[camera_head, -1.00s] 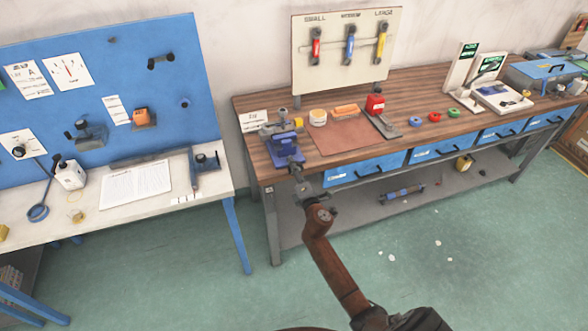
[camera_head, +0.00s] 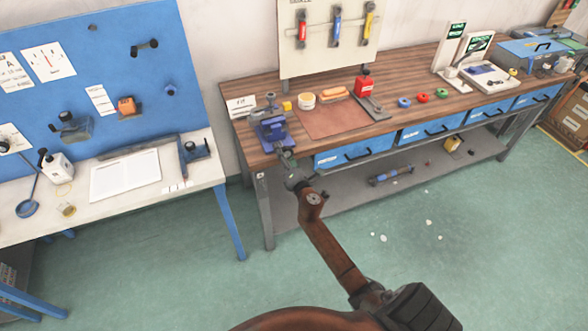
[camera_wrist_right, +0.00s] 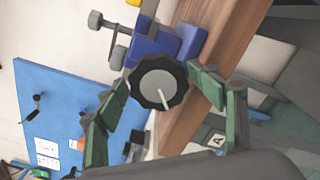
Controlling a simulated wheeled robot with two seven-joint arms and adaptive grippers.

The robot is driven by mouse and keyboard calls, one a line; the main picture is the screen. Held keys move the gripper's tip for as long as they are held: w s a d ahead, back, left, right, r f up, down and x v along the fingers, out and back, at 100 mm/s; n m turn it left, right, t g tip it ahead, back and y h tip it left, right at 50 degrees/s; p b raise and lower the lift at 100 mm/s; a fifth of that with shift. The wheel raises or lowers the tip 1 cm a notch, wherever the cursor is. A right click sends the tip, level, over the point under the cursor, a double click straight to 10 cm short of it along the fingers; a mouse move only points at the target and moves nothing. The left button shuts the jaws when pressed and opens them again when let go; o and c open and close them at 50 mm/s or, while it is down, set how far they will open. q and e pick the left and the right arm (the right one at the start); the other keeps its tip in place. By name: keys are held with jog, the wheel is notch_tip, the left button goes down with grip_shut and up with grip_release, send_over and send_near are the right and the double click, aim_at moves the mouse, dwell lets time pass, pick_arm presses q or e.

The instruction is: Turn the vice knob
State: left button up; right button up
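The blue vice (camera_head: 272,131) sits on the front left corner of the wooden bench. In the right wrist view, the vice body (camera_wrist_right: 165,45) lies behind a round dark knob (camera_wrist_right: 158,88) with a grey face and a white line. My right gripper (camera_head: 291,169) is at the front of the vice in the head view. In the wrist view, my right gripper (camera_wrist_right: 162,82) is open, with one green finger on either side of the knob. I cannot tell whether the fingers touch it. My left gripper is not in view.
A white table (camera_head: 90,207) with a blue pegboard stands at left. Green floor is open in front.

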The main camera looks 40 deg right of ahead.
jog(key=n, duration=0.4)
jog(key=shift+d+r+p, duration=0.1)
jog(key=shift+d+p, duration=0.1)
jog(key=shift+p, duration=0.2)
jog(key=n+p, duration=0.1)
jog(key=n, duration=0.4)
jog(key=s+a+m+p, duration=0.1)
jog(key=s+m+p, duration=0.2)
jog(key=m, duration=1.4)
jog(key=s+a+m+p, duration=0.1)
jog(key=s+m+p, duration=0.2)
jog(key=s+m, duration=0.6)
jog(key=m, duration=0.9)
jog(key=shift+a+r+p, duration=0.3)
jog(key=shift+a, duration=0.1)
